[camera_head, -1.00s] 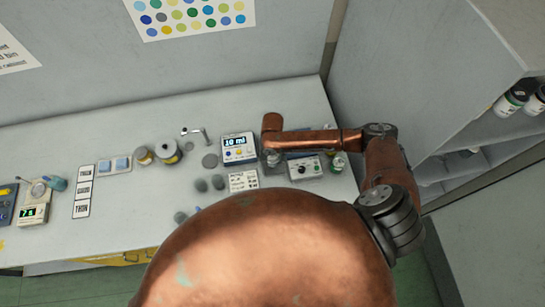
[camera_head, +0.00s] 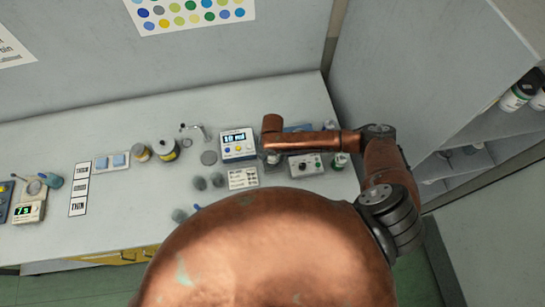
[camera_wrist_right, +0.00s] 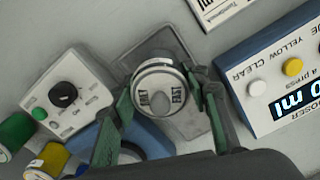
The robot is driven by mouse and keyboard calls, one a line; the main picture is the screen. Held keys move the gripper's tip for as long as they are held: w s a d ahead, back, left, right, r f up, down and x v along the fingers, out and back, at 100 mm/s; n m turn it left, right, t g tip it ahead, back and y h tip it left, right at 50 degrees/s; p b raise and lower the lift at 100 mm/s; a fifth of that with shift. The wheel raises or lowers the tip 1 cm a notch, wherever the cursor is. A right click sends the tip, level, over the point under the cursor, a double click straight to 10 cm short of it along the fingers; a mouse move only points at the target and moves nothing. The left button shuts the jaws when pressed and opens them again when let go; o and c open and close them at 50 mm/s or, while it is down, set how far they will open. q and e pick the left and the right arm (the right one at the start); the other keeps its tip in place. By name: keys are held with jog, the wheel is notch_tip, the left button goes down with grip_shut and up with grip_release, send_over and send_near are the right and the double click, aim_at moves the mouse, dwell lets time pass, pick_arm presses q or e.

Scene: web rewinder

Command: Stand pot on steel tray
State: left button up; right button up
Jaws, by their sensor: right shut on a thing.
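The pot (camera_wrist_right: 160,92) is a small round metal-rimmed vessel with black lettering, seen from above in the right wrist view. My right gripper (camera_wrist_right: 166,108) is shut on it, with one green finger on either side. A grey flat plate, apparently the steel tray (camera_wrist_right: 172,52), lies below and around the pot in that view. I cannot tell whether the pot touches it. In the head view my right gripper (camera_head: 272,158) is over the bench beside the dosing box, and the arm mostly hides the pot and plate. My left gripper is not in view.
The blue-and-white dosing box (camera_head: 238,145) stands close to the left of the gripper. A white box with a black knob (camera_head: 306,164) and a green-capped bottle (camera_head: 340,160) stand to its right. Grey cups (camera_head: 217,180) and a printed card (camera_head: 243,178) are nearby.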

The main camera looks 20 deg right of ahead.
jog(key=shift+f, duration=0.3)
jog(key=o, duration=1.5)
jog(key=shift+o, duration=0.3)
jog(key=o, duration=0.6)
notch_tip(320, 180, up, 9)
jog(key=p, duration=1)
jog(key=shift+f, duration=0.2)
jog(key=shift+r+p, duration=0.6)
jog(key=shift+r, duration=0.6)
